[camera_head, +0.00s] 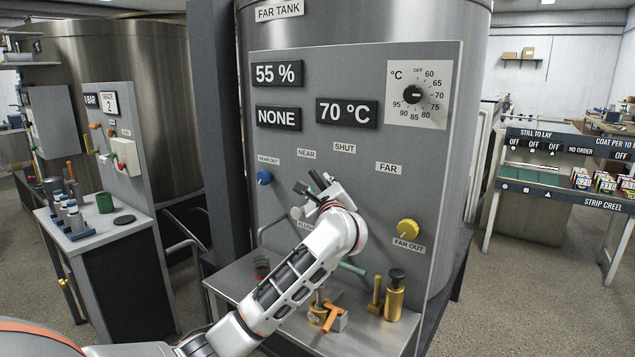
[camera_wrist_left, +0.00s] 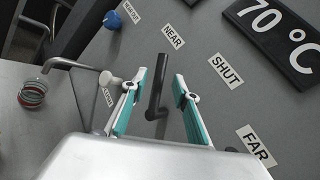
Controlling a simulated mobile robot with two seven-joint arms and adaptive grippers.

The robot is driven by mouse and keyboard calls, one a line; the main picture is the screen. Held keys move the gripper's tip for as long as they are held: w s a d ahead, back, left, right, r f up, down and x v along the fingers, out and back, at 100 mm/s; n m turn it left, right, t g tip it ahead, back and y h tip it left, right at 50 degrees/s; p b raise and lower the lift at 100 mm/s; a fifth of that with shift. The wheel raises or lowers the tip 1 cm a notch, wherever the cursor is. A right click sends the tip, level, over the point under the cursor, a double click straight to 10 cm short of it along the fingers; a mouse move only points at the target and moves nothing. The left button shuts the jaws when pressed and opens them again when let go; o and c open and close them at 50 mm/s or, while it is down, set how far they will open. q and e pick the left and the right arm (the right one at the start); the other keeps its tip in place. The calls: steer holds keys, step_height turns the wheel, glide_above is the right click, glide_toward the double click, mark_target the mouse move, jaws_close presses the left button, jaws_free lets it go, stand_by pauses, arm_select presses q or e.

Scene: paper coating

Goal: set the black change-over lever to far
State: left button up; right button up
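The black change-over lever (camera_wrist_left: 158,88) stands between the two teal-padded fingers of my left gripper (camera_wrist_left: 157,95) in the left wrist view. The fingers are apart, with gaps beside the lever. Its upper end lies close to the NEAR label (camera_wrist_left: 173,37); the SHUT label (camera_wrist_left: 227,71) and FAR label (camera_wrist_left: 256,146) follow to the right. In the head view my left gripper (camera_head: 317,190) is in front of the panel below the NEAR and SHUT labels and mostly hides the lever. The FAR label (camera_head: 389,168) is up and to its right. My right gripper is not in view.
A blue knob (camera_head: 264,177) is left of my gripper and a yellow knob (camera_head: 408,229) right of it. The bench (camera_head: 235,285) below holds a coil (camera_head: 262,268), an orange-handled valve (camera_head: 333,314) and a brass cylinder (camera_head: 395,297). The panel near FAR is clear.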

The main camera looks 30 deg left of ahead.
mark_target(318, 182)
arm_select(q)
steer(key=shift+x, duration=2.65)
jaws_close()
